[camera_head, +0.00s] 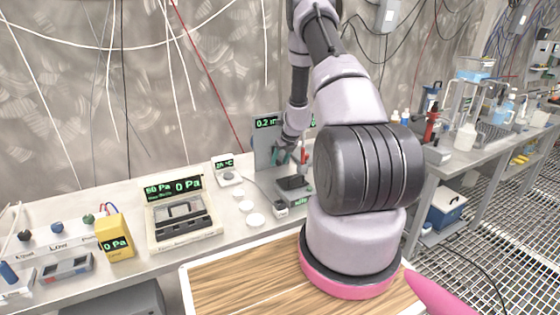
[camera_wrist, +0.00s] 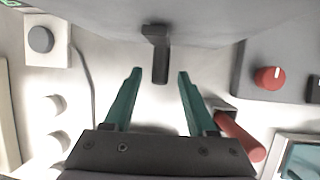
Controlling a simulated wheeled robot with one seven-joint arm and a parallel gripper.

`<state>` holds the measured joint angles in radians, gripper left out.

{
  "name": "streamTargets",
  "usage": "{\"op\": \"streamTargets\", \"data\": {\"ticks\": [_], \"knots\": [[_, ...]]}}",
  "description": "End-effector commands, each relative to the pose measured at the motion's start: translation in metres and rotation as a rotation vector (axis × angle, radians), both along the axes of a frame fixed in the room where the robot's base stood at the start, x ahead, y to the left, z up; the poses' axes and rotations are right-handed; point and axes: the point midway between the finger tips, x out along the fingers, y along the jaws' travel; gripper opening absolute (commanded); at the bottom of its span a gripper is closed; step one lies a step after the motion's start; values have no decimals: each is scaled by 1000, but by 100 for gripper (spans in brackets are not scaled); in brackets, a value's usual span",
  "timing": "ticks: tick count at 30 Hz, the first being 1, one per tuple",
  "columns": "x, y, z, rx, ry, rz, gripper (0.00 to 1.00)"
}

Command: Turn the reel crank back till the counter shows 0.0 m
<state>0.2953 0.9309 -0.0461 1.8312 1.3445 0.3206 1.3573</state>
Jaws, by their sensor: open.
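The counter display (camera_head: 266,122) shows green digits reading about 0.2 m, its right end covered by my arm. It sits atop a grey upright panel (camera_head: 262,150) at the back of the bench. My gripper (camera_head: 281,156) is in front of this panel, partly hidden by my arm. In the wrist view, my gripper's two teal fingers (camera_wrist: 159,73) are open. A black peg-like handle (camera_wrist: 160,62), apparently the crank's, sticks out from a dark grey body. Its end lies between the fingertips, with a gap on both sides. I cannot tell its depth relative to the fingers.
A red handle (camera_wrist: 240,137) lies close right of the right finger. A grey box with a red knob (camera_wrist: 269,77) is farther right. White round pieces (camera_head: 247,206) and a small meter (camera_head: 227,171) stand to the left. A wooden board (camera_head: 235,283) is in front.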

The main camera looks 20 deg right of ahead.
Motion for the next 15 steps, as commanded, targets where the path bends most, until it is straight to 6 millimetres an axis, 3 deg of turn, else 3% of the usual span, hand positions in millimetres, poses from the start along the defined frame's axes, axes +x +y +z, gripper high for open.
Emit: {"op": "streamTargets", "data": {"ticks": [1, 4, 5, 15], "knots": [[0, 0, 0, 0, 0, 0, 45], [0, 0, 0, 0, 0, 0, 7], [0, 0, 0, 0, 0, 0, 0], [0, 0, 0, -23, 0, 3, 0]]}}
